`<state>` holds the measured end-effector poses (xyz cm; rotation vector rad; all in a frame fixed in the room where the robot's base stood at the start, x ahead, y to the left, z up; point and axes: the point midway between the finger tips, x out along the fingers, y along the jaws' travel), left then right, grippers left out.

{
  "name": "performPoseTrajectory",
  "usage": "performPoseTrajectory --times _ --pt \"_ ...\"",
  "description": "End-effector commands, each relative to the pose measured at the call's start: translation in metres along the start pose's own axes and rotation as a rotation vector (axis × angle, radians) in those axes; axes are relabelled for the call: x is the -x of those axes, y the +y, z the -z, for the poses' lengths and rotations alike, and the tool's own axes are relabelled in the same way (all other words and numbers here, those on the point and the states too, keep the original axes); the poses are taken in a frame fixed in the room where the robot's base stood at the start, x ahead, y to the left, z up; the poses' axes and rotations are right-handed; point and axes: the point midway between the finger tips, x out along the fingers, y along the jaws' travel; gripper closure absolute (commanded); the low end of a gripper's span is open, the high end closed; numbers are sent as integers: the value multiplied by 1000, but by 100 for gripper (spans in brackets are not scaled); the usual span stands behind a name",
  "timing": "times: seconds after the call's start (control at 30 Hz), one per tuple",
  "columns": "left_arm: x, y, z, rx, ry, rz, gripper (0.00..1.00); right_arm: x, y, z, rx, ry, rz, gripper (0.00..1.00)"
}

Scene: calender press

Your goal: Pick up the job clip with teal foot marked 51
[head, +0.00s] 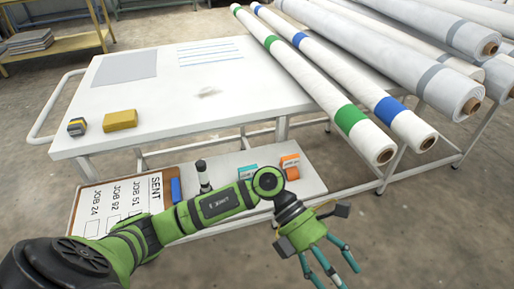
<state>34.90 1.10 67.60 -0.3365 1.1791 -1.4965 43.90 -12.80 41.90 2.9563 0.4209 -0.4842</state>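A small teal piece (247,172) sits on the lower shelf under the white table, partly hidden behind my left arm. It looks like the foot of a clip; any number on it is too small to read. A similar orange piece (290,162) stands just right of it. My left gripper (333,274) is at the bottom right of the head view, in front of and to the right of both pieces. Its teal fingers are spread and hold nothing visible. My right gripper is not in view.
The white table (160,100) overhangs the shelf and carries a yellow block (120,119). Long fabric rolls (330,98) overhang at the right. A board headed SENT (120,205), a blue block (176,190) and a dark upright object (203,175) are left of the clips.

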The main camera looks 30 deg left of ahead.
Motion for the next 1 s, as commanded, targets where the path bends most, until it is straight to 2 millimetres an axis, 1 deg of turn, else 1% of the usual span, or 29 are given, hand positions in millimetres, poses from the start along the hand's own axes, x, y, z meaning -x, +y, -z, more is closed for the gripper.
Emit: performPoseTrajectory --times 0.03,0.07,0.1,0.17,0.2,0.3,0.4,0.5,0.57,0.77,0.9,1.0 --pt "49 22 -10 -20 96 -210 28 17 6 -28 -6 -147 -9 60" --pt "74 39 -10 -23 150 -318 28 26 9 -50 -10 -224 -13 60" --pt "109 59 -10 -17 216 -454 28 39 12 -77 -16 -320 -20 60" --pt "163 79 -9 7 298 -630 28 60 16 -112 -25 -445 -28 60" --pt "196 87 -8 28 343 -726 28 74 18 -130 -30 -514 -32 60" --pt "264 95 -5 85 423 -910 28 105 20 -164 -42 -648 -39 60" --pt "305 96 -2 131 468 -1016 28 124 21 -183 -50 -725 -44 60" --pt "321 99 3 158 492 -1061 28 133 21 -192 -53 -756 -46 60" --pt "322 104 7 163 497 -1068 28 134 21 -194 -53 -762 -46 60" --pt "310 121 18 162 497 -1065 28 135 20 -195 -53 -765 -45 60" --pt "300 138 29 161 495 -1066 28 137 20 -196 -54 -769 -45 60" --pt "296 147 33 159 494 -1066 28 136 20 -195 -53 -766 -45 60"
